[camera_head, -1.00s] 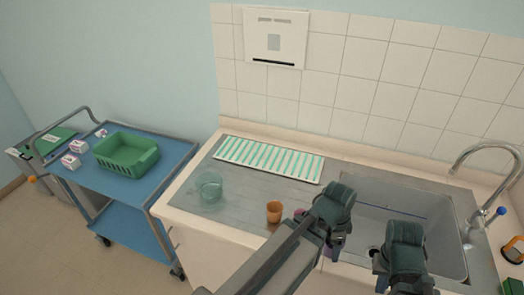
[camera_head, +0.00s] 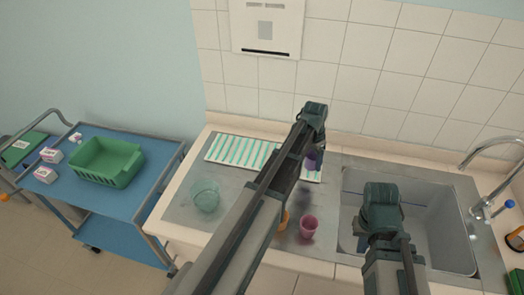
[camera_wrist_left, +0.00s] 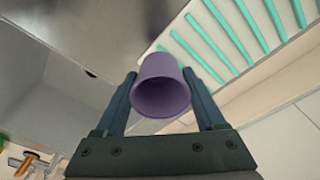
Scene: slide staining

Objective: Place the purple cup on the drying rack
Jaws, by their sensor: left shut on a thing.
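My left gripper (camera_wrist_left: 163,90) is shut on the purple cup, its fingers on either side of it. The purple cup (camera_wrist_left: 160,92) has its open end facing the wrist camera. In the head view the purple cup (camera_head: 315,161) shows near the right end of the drying rack, partly behind my left arm. The drying rack (camera_head: 240,153) is a white tray with green strips lying at the back of the counter; my arm hides part of it. In the wrist view the rack (camera_wrist_left: 225,40) is at upper right. My right gripper (camera_head: 380,208) is over the sink; its jaws cannot be made out.
A pink cup (camera_head: 309,227) stands on the front counter, beside an orange cup (camera_head: 284,221) mostly hidden by my arm. A clear glass beaker (camera_head: 206,195) stands left. The sink (camera_head: 430,220) with a faucet (camera_head: 490,150) is at right. A blue cart (camera_head: 130,190) holds a green basket (camera_head: 106,162).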

